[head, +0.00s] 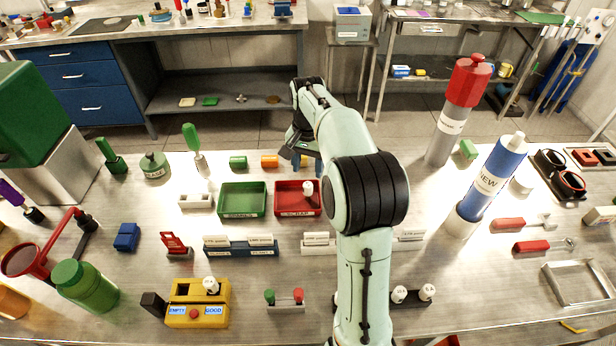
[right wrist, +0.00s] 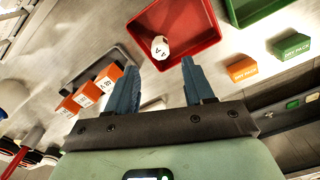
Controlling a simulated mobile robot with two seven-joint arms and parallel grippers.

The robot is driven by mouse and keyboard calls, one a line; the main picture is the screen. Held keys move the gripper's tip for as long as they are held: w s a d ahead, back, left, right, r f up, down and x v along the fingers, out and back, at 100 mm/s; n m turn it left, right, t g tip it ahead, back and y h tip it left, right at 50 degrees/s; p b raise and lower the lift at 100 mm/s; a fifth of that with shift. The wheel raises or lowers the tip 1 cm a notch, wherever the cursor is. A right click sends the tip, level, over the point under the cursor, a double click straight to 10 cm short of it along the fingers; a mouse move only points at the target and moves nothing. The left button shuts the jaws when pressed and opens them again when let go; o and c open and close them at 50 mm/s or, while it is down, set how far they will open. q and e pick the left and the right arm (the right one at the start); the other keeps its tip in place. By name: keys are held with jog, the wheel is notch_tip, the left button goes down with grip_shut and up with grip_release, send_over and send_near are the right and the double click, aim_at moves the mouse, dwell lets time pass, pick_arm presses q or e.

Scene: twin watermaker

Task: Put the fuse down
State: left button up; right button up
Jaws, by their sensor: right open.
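A white fuse with a faceted, marked cap (head: 308,187) is in the red tray (head: 284,199). In the right wrist view the fuse (right wrist: 160,47) lies inside the red tray (right wrist: 192,22), near its corner. My right gripper (head: 304,162) is above the bench just behind the red tray, partly hidden by my own arm. In the right wrist view my right gripper (right wrist: 158,68) is open and empty, its blue fingers apart, with the fuse seen beyond the fingertips and clear of them. My left gripper is not in view.
A green tray (head: 226,199) stands left of the red one. A yellow tester (head: 186,291) holds another white-capped fuse (head: 211,284). Two more white caps stand in a dark holder (head: 412,299) at the front. Small green (head: 238,162) and orange (head: 269,161) packs lie behind the trays.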

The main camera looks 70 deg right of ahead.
aim_at(308, 185)
jog(key=shift+r, duration=2)
